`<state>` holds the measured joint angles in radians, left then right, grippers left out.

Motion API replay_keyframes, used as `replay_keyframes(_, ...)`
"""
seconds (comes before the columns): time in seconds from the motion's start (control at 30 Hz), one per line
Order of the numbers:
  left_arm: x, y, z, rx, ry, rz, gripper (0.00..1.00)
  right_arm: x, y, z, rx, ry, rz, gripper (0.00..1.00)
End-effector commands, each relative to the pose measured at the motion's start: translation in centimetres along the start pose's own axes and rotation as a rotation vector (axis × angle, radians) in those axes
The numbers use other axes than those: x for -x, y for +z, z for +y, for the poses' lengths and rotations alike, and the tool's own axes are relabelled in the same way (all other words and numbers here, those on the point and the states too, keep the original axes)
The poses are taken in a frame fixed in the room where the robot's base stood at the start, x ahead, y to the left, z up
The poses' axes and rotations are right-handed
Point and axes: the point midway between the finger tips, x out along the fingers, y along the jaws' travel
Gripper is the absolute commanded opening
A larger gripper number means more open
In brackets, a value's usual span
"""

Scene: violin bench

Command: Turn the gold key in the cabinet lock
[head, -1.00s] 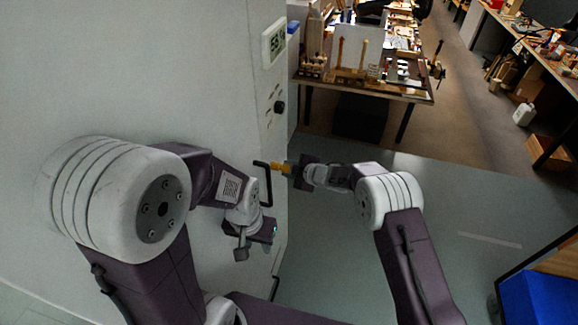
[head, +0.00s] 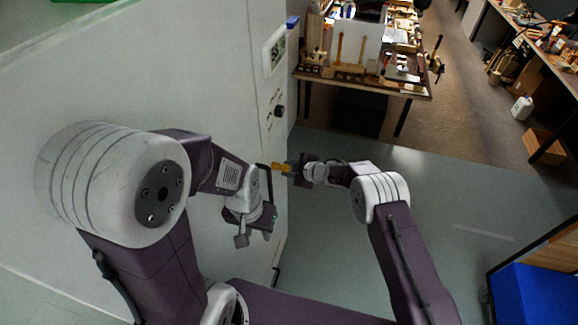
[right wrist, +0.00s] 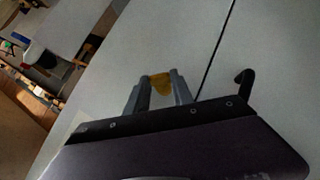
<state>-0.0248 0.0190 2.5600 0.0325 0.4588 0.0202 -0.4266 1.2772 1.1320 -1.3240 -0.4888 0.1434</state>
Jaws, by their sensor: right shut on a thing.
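The gold key (head: 279,167) is at the white cabinet's front in the head view, beside a black handle (head: 268,178). My right gripper (head: 288,169) is shut on the key's bow. The right wrist view shows the gold bow (right wrist: 160,83) between my two grey fingers (right wrist: 158,92). The key's shaft and the lock itself are hidden. My left gripper (head: 262,220) is lower, close to the cabinet front and below the handle. Its jaw opening is not clear.
The cabinet (head: 215,70) fills the left side, with a display (head: 275,52) and a black knob (head: 279,111) on its front. A workbench (head: 375,84) with tools stands beyond. Open floor (head: 440,190) lies to the right. A blue box (head: 540,295) is at lower right.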

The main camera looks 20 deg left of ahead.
Motion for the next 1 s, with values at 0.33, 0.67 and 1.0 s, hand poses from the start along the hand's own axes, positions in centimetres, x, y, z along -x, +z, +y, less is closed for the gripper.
replay_keyframes(0.33, 2.5, -0.3, 0.1, 0.0, 0.0, 0.0, 0.36, 0.3, -0.3, 0.4, -0.027, -0.022, 0.0, 0.0)
replay_keyframes(0.67, 2.3, -0.2, 0.0, 0.0, 0.0, 0.0, 0.36, -0.1, 0.0, 0.3, -0.122, -0.12, 0.009, 0.0)
replay_keyframes(1.0, 0.6, -0.1, 0.0, 0.0, 0.0, 0.0, 0.36, 0.0, -0.1, 0.6, -0.176, -0.172, 0.005, 0.0)
